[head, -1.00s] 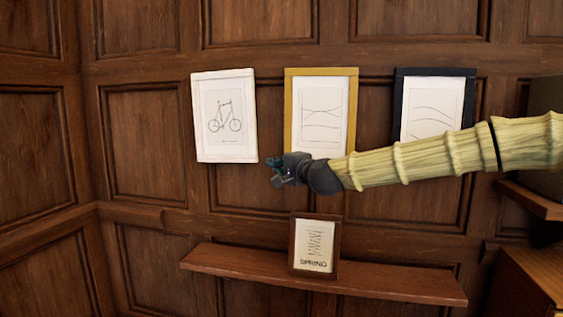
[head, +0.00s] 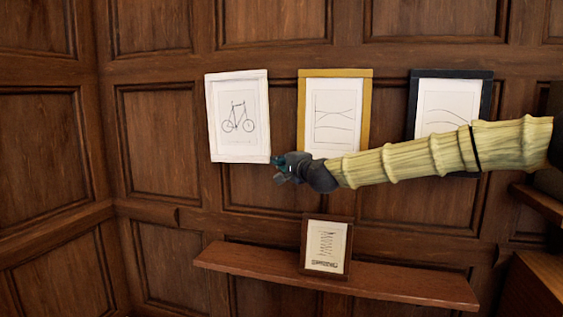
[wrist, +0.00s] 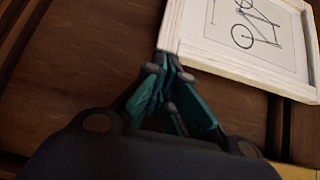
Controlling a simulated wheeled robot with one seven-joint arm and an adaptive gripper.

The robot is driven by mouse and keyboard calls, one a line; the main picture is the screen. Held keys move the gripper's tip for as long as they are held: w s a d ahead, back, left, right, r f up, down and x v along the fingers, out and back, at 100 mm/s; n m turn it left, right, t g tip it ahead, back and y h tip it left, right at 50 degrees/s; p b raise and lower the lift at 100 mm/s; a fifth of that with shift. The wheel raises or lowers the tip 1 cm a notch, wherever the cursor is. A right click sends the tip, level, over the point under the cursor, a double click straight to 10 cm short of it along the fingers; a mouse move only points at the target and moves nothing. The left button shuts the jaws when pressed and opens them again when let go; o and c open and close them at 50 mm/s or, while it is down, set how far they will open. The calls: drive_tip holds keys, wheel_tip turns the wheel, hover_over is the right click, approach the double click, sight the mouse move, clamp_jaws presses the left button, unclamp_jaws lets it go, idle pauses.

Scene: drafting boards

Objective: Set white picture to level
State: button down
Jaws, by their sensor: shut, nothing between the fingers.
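The white picture (head: 238,112), a white frame around a bicycle drawing, hangs on the panelled wall left of the middle in the head view. Its sides lean a little, bottom toward the right, and its top edge rises to the right. My gripper (head: 278,168) is shut and empty, at the picture's lower right corner. In the wrist view my gripper's closed fingertips (wrist: 168,62) are right by a corner of the white picture (wrist: 235,68). I cannot tell whether they touch it.
A yellow-framed picture (head: 365,110) hangs close to the right, then a dark-framed one (head: 485,98) partly behind my arm. Below is a shelf (head: 400,282) with a small brown-framed print (head: 327,246). The wall left of the white picture is clear.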

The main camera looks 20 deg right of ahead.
drive_tip(key=shift+f, duration=0.1)
drive_tip(key=w+a+b, duration=0.1)
drive_tip(key=b, duration=0.2)
drive_tip(key=shift+a+f, duration=0.2)
drive_tip(key=shift+s, duration=0.15)
idle(0.3)
